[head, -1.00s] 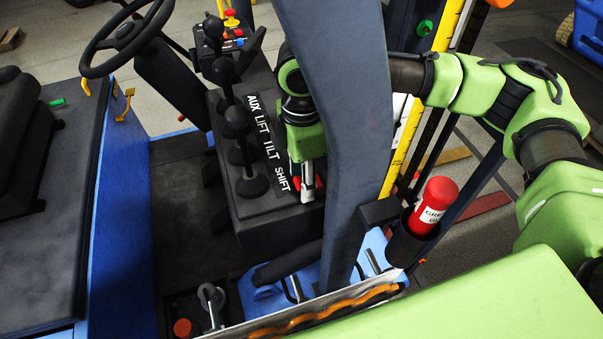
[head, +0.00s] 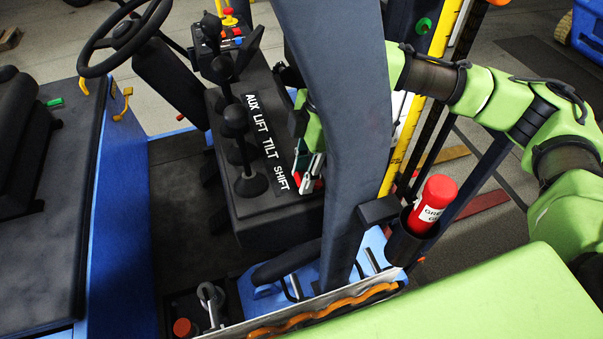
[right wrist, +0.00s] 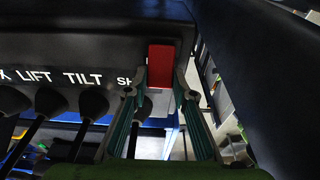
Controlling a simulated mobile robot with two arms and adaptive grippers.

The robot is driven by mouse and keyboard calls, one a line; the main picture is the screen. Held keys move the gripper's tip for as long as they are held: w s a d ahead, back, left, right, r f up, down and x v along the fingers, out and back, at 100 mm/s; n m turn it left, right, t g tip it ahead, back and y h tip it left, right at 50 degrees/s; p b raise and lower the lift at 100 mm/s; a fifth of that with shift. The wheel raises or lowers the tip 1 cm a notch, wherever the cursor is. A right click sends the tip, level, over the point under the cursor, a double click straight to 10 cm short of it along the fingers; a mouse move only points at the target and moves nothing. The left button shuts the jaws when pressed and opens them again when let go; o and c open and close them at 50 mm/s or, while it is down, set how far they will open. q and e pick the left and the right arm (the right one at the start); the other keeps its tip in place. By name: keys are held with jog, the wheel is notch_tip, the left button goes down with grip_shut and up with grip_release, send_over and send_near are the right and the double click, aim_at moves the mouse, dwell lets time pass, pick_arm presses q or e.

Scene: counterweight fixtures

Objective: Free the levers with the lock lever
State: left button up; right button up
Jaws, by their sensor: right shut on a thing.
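The black console carries a row of black levers (head: 236,118) beside the white labels AUX, LIFT, TILT, SHIFT. Some lever boots and stems also show at the left of the right wrist view (right wrist: 92,103). The red lock lever (right wrist: 161,66) is at the console's edge past the SHIFT label, and one finger stands on each side of it in the right wrist view. My right gripper (head: 309,181) is shut on it, beside the SHIFT label in the head view. The dark pillar hides part of my right gripper and wrist. My left gripper is not in view.
The dark slanted pillar (head: 345,130) stands close to my right gripper, between it and my right forearm. A red grease canister (head: 434,200) sits in a holder right of the pillar. A steering wheel (head: 125,35) and a seat are at the left.

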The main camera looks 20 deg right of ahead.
aim_at(302, 177)
jog(key=y, duration=0.1)
jog(key=d+y, duration=0.1)
jog(key=shift+d+r+y, duration=0.15)
jog(key=shift+r+y, duration=0.1)
jog(key=shift+y, duration=0.15)
jog(key=shift+w+d+y+b, duration=0.1)
jog(key=shift+d+y+b, duration=0.35)
jog(key=shift+y, duration=0.45)
jog(key=y+b, duration=0.2)
jog(key=b, duration=0.1)
jog(key=d+y+b, duration=0.1)
jog(key=y+b, duration=0.1)
jog(key=b, duration=0.1)
jog(key=d+y+b, duration=0.1)
jog(key=y+b, duration=0.1)
jog(key=b, duration=0.1)
jog(key=shift+d+f+b, duration=0.1)
jog(key=shift+b, duration=0.2)
jog(key=shift+d+r+y+b, duration=0.25)
jog(key=shift+y+b, duration=0.35)
jog(key=shift+b, duration=0.35)
jog(key=o, duration=0.9)
jog(key=shift+o, duration=1)
